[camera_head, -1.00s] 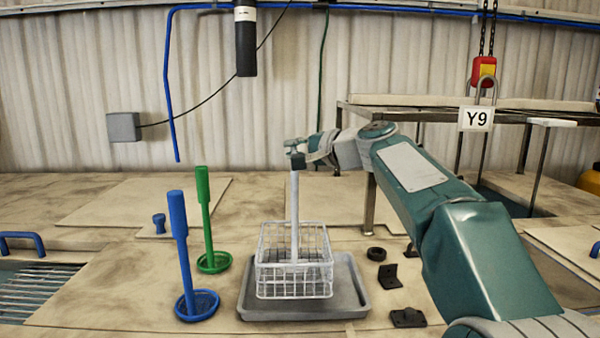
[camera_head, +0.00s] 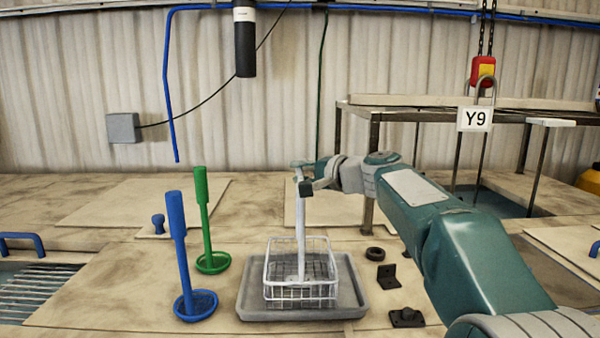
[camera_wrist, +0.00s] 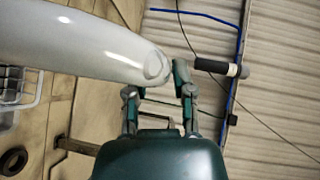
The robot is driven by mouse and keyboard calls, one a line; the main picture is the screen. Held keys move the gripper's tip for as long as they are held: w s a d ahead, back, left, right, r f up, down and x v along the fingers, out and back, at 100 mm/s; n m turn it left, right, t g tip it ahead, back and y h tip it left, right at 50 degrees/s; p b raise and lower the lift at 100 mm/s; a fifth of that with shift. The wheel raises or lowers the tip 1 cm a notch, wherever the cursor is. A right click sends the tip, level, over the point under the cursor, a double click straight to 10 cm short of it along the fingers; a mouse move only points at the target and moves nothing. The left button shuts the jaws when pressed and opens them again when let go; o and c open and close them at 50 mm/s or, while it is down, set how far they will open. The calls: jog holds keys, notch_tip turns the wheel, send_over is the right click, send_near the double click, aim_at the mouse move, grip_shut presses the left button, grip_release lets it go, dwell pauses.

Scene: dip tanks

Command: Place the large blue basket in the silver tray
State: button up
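A white wire basket (camera_head: 328,291) with a tall white handle (camera_head: 300,230) stands in or just over the grey tray (camera_head: 358,310); contact with the tray floor is hard to see. No large blue wire basket shows. My gripper (camera_head: 303,176) is at the handle's top. In the wrist view its fingers (camera_wrist: 157,88) are spread apart, with the handle's end (camera_wrist: 120,52) across them, partly hiding one finger. It does not look clamped. A blue long-handled round dipper (camera_head: 179,240) stands upright left of the tray.
A green dipper (camera_head: 202,207) stands behind the blue one. A black ring (camera_head: 374,254) and black brackets (camera_head: 387,276) lie right of the tray. A metal rack (camera_head: 440,115) stands behind my arm. A grate (camera_head: 35,290) is at far left.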

dwell(0.3)
jog(key=v, duration=1.2)
jog(key=shift+s+a, duration=0.1)
jog(key=s+d+f+n+g+h, duration=0.2)
jog(key=s+f+h, duration=0.4)
jog(key=s+f, duration=0.7)
jog(key=s+d+f+n+g+h, duration=0.2)
jog(key=s+f+n+h, duration=0.3)
jog(key=s+f, duration=0.9)
jog(key=s+g, duration=0.1)
jog(key=s, duration=0.2)
jog(key=shift+s+d+h, duration=0.25)
jog(key=shift+s+h, duration=0.05)
jog(key=shift+h, duration=0.1)
jog(key=shift+o, duration=0.4)
